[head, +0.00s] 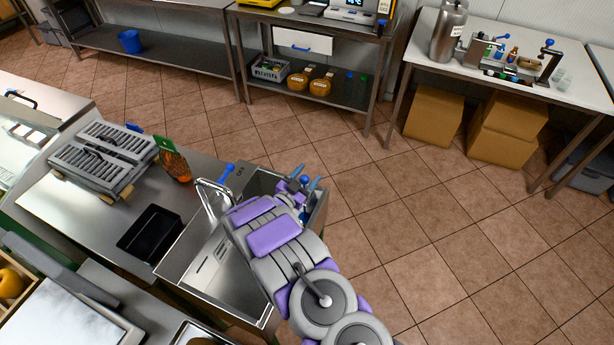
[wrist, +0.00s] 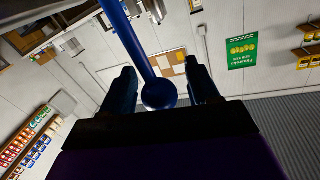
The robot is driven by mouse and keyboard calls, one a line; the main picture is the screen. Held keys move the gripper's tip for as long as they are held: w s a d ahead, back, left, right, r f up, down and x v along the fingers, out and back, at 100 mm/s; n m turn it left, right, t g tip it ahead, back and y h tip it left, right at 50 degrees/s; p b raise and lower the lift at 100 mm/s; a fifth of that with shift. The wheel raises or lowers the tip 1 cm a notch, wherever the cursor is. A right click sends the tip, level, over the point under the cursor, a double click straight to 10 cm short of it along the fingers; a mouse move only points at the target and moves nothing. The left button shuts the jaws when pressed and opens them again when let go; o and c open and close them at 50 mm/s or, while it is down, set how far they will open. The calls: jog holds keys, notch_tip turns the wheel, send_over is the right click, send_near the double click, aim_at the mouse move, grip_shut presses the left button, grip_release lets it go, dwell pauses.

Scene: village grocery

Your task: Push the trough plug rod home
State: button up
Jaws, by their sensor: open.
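The blue plug rod (wrist: 127,38) crosses the upper part of the wrist view and ends in a round blue knob (wrist: 159,95). The knob shows between the two dark blue fingers of my open gripper (wrist: 162,85), with gaps on both sides, so they do not clamp it. In the head view my gripper (head: 306,185) is over the right end of the steel trough (head: 187,272). My arm covers much of the trough there, and the plug end of the rod is hidden. I cannot tell how deep the rod sits.
A tap (head: 213,190) with a blue lever stands at the trough's back edge. Tiled floor right of the trough is clear.

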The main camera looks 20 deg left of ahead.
jog(key=shift+w+d, duration=0.1)
jog(key=shift+w, duration=0.2)
jog(key=shift+c, duration=0.4)
grip_shut()
